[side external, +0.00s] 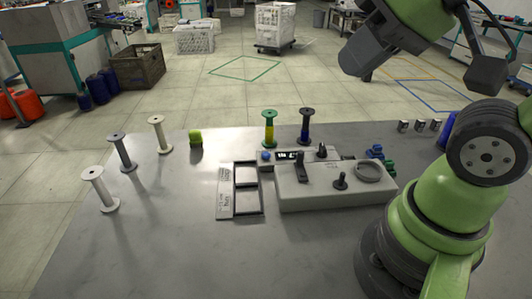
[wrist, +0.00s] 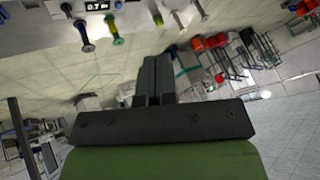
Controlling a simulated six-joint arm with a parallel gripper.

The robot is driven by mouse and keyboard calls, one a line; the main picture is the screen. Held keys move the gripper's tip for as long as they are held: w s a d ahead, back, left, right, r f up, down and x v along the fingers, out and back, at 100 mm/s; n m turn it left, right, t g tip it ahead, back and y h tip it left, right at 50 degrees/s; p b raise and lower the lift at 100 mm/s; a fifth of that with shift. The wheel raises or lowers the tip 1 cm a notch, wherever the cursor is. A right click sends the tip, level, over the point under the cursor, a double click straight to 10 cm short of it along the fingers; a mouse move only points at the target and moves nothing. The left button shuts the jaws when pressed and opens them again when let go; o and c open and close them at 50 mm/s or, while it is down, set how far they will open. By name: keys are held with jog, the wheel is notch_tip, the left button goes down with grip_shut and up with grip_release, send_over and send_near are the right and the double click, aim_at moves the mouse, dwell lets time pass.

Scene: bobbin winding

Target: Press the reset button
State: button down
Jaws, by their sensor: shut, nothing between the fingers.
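The winding machine (side external: 335,192) is a pale grey box on the table in the side view. A small blue round knob (side external: 266,155), which looks like the button, sits at its back left beside the lit display (side external: 289,155). No label on it can be read. The wrist view shows the display (wrist: 97,6) at the top edge, reading about 0.7 m, with a small bluish spot (wrist: 118,4) beside it. My gripper (wrist: 157,62) shows in the wrist view, fingers together and empty, well apart from the machine.
Three pale or grey bobbins (side external: 123,152) stand on the left of the table (side external: 160,240). A yellow-green block (side external: 196,139) lies near the back edge. Green-yellow (side external: 269,128) and dark blue (side external: 305,127) bobbins stand behind the machine. A framed tray (side external: 225,192) lies left of it. The front table is clear.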

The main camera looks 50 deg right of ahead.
jog(key=w+d+f+n+h, duration=0.2)
jog(key=w+d, duration=0.1)
jog(key=w, duration=0.4)
jog(key=n+t, duration=0.2)
jog(key=n, duration=0.8)
send_over(265, 155)
notch_tip(265, 155, down, 15)
jog(key=shift+f, duration=0.15)
jog(key=shift+f, duration=4.4)
jog(key=shift+f, duration=0.15)
jog(key=shift+f, duration=0.25)
jog(key=shift+f, duration=0.7)
